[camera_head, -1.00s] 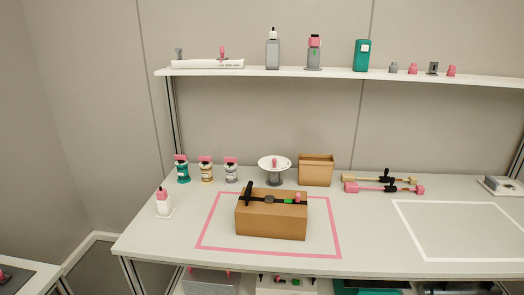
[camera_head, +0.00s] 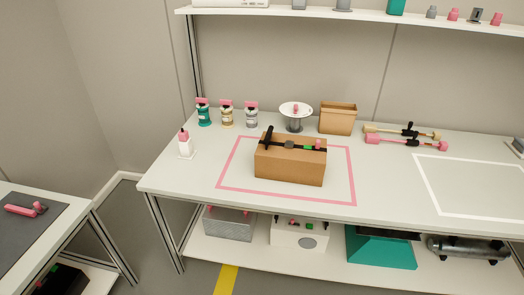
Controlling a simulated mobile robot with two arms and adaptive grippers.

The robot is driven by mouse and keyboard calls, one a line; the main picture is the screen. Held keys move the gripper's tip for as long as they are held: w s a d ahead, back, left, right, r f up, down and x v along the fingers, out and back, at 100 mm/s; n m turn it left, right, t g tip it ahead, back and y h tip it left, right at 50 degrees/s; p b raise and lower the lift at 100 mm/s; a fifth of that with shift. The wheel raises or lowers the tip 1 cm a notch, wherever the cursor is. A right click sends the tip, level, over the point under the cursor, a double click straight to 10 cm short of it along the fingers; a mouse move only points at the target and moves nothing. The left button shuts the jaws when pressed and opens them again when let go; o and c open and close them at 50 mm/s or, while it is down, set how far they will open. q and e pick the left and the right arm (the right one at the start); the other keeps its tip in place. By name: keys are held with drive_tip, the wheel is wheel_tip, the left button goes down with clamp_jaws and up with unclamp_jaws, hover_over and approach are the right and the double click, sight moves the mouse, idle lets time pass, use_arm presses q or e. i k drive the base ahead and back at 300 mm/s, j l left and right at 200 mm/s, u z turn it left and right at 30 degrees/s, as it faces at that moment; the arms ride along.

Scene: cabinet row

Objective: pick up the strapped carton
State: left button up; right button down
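The strapped carton (camera_head: 290,166) is a brown box with a black strap and a black handle-like piece on its top, plus small green and pink parts. It sits upright on the white table (camera_head: 400,190), inside a pink outlined rectangle (camera_head: 229,190). Neither of my grippers shows in the head view. Nothing touches the carton from outside.
Behind the carton stand several small jars (camera_head: 227,117), a white dish on a stand (camera_head: 295,113) and an open brown bin (camera_head: 338,119). A white bottle (camera_head: 185,146) is at left. Clamps (camera_head: 405,138) lie at right. A shelf (camera_head: 350,14) overhangs the back.

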sight(283, 157)
drive_tip(key=u, duration=3.45)
drive_tip(key=z, duration=3.5)
drive_tip(key=i+l+u, duration=0.95)
